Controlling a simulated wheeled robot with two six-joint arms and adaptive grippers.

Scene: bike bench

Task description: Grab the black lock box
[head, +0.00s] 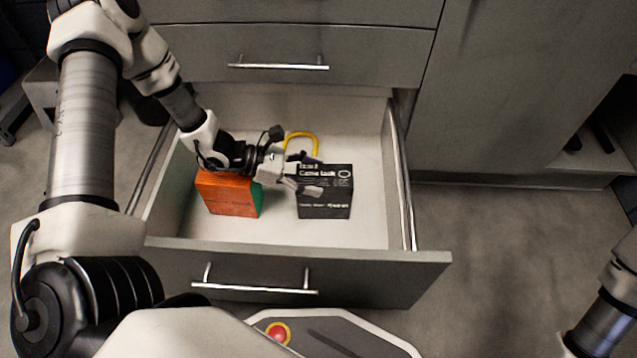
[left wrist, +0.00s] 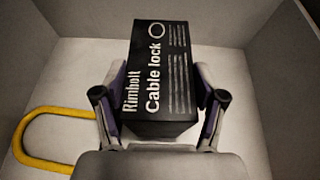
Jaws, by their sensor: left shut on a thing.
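The black lock box (head: 325,196) stands in the open drawer, on the right side of the orange box. In the left wrist view the black box (left wrist: 160,70) shows white lettering reading "Rimbolt Cable lock". My left gripper (head: 310,178) reaches into the drawer from the left. Its two fingers (left wrist: 158,108) are on either side of the black box, shut on it. Whether the box is clear of the drawer floor, I cannot tell. My right gripper is outside the frames; only part of my right arm shows at the lower right edge of the head view.
An orange box with a green side (head: 228,194) stands close to the left of my gripper. A yellow U-shaped shackle (head: 301,137) lies behind the black box. The open drawer (head: 400,262) has walls around these things. A shut drawer (head: 290,50) is above.

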